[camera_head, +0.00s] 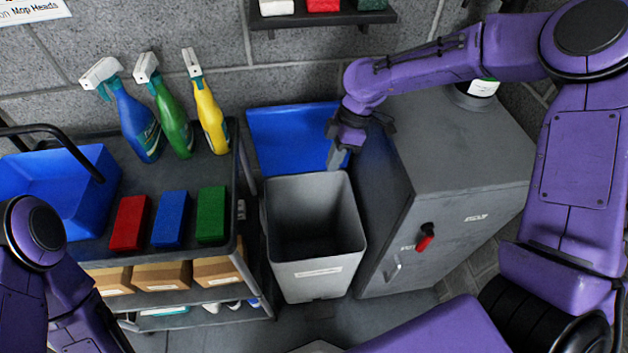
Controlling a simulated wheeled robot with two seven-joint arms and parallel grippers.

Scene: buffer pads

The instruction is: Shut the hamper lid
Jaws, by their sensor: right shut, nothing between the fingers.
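The hamper (315,272) is a light grey bin on the floor between the cart and the grey cabinet. Its inside looks empty. Its blue lid (285,130) stands open, raised behind the bin against the wall. My right gripper (337,158) is shut and empty, pointing down at the right edge of the lid, above the bin's back right corner. I cannot tell whether it touches the lid. My left arm shows at the lower left, but its gripper is out of view.
A cart (90,250) at left holds spray bottles (140,125), red, blue and green pads (170,220) and a blue bucket (75,190). The grey cabinet (455,140) stands close on the right. A wall shelf (325,18) is above.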

